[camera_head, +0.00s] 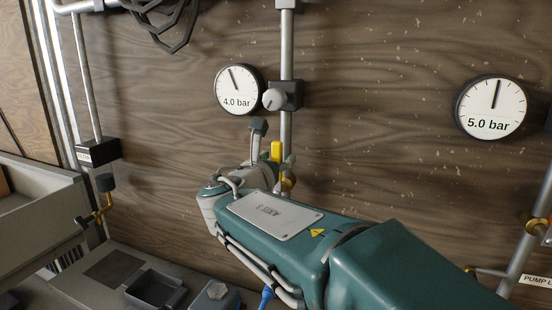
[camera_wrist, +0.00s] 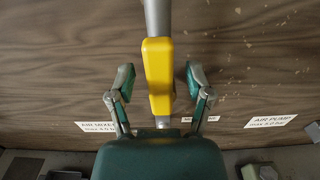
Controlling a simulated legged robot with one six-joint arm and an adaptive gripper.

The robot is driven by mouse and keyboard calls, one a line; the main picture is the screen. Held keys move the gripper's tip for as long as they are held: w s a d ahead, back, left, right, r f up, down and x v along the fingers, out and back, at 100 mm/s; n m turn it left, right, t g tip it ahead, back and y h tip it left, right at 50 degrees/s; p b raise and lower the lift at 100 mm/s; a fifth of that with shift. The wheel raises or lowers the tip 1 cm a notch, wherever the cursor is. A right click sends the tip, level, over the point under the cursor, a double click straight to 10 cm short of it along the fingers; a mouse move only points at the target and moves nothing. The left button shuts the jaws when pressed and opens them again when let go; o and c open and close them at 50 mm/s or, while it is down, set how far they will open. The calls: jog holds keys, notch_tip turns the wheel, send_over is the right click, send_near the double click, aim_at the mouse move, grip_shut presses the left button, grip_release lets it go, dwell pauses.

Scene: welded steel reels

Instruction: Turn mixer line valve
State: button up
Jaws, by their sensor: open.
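The yellow valve handle (camera_head: 276,151) sits on the vertical grey pipe (camera_head: 286,65) below the left gauge. In the wrist view the yellow handle (camera_wrist: 158,70) stands upright in line with the pipe. My gripper (camera_head: 272,143) is open around the handle. In the wrist view my gripper (camera_wrist: 160,80) has one finger on each side of it, with visible gaps on both sides. A label behind the handle (camera_wrist: 186,120) is mostly hidden. The valve body is largely hidden by my gripper.
The left gauge (camera_head: 237,90) is marked 4.0 bar, beside a grey knob (camera_head: 274,99). The right gauge (camera_head: 491,107) is marked 5.0 bar. A brass valve (camera_head: 536,226) is at right, another (camera_head: 103,213) at left. A grey tray (camera_head: 157,289) lies below.

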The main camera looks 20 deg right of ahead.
jog(key=shift+w+d, duration=0.15)
jog(key=shift+w, duration=0.05)
jog(key=shift+c, duration=0.3)
jog(key=shift+s, duration=0.1)
grip_shut()
jog(key=shift+a, duration=0.25)
